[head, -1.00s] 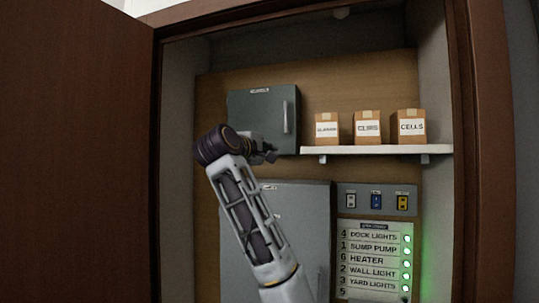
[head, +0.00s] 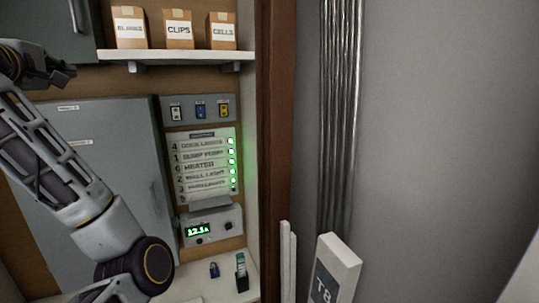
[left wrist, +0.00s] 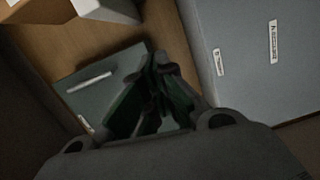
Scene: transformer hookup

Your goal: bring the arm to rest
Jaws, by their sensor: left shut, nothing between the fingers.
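My left arm comes in from the left in the head view and is raised in front of the closet. Its dark gripper (head: 52,73) is at the upper left, in front of the grey panels. In the left wrist view its fingers (left wrist: 158,62) are together with nothing between them. Behind them is a small grey-green cabinet (left wrist: 80,88) with a bar handle. A larger grey panel door (left wrist: 245,50) with small labels is at the right there, and it also shows shut in the head view (head: 125,150). My right gripper is not in view.
A shelf (head: 175,56) holds three labelled boxes. Below are a switch strip (head: 198,110), a label board (head: 205,160) with green lights and a meter (head: 213,226) with a lit display. Grey conduits (head: 341,110) run down the wall outside the closet frame (head: 277,120).

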